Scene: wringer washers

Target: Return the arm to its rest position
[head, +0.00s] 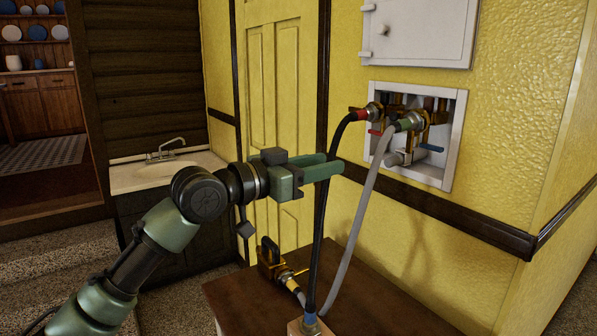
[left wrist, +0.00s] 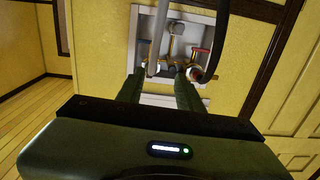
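My left arm comes in from the lower left in the head view and is stretched out towards the wall. My left gripper (head: 338,168) is level in front of the yellow wall, close to the black hose (head: 333,185) and left of the grey hose (head: 367,205). Its two green fingers are apart in the left wrist view (left wrist: 160,92), with nothing clearly held between them. My right gripper is not in view.
The fittings sit in a white recessed wall box (head: 447,165), below a white cabinet (head: 418,32). The hoses come down to a brown wooden top (head: 240,305) with a brass fitting (head: 270,258). A sink (head: 165,172) stands behind my arm, beside a yellow door (head: 275,90).

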